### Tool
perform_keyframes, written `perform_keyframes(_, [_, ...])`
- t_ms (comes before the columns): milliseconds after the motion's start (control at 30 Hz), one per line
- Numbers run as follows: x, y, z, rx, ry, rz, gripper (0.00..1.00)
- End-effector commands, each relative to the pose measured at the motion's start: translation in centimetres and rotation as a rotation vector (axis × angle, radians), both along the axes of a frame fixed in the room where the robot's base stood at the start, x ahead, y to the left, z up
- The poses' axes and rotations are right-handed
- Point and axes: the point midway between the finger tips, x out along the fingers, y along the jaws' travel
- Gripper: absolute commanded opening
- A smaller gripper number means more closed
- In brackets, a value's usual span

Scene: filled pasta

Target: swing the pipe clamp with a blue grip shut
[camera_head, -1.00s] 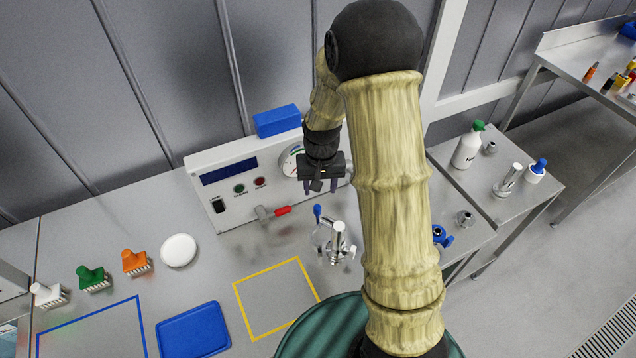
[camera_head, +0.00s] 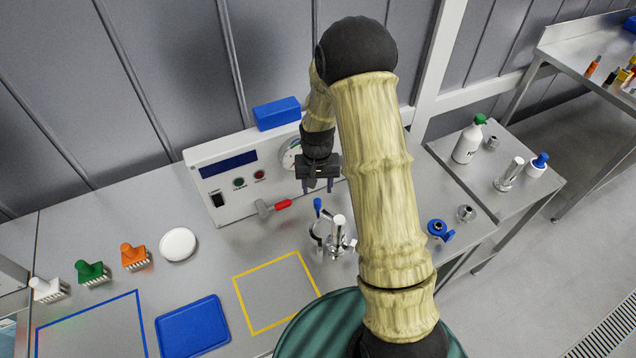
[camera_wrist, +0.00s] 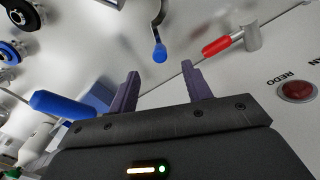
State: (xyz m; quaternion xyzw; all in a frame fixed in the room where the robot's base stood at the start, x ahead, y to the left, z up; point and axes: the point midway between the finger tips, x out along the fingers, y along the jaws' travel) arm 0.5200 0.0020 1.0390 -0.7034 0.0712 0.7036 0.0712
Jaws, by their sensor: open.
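The pipe clamp shows in the head view as a bright metal ring (camera_head: 318,232) with a blue grip (camera_head: 317,204) sticking up at its far side. It stands on the bench beside a metal pipe fitting (camera_head: 338,232). In the wrist view the blue grip (camera_wrist: 159,54) hangs on a curved metal arm, ahead of and between my fingertips. The arm looks swung open; the rest of the clamp is cut off there. My gripper (camera_head: 318,186) is open and empty, just above and behind the grip in the head view. Its fingers (camera_wrist: 163,80) do not touch the grip.
A grey control box (camera_head: 225,185) with a gauge stands close behind my gripper. A blue ring-shaped part (camera_head: 440,230) is to the right. The yellow-outlined square (camera_head: 250,331) is empty.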

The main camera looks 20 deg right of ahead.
Motion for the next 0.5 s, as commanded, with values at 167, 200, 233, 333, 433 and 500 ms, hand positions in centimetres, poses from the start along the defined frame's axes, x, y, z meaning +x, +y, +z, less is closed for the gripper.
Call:
perform_keyframes(167, [0.0,0.0,-2.2,0.000,0.001,0.000,0.49])
perform_keyframes(200, [0.0,0.0,-2.6,0.000,0.001,0.000,0.49])
perform_keyframes(233, [0.0,0.0,-2.9,0.000,0.001,0.000,0.49])
perform_keyframes(333, [0.0,0.0,-3.8,0.000,0.000,0.000,0.49])
perform_keyframes(433, [0.0,0.0,-4.8,0.000,0.000,0.000,0.49])
perform_keyframes(500, [0.0,0.0,-5.4,0.000,0.001,0.000,0.49])
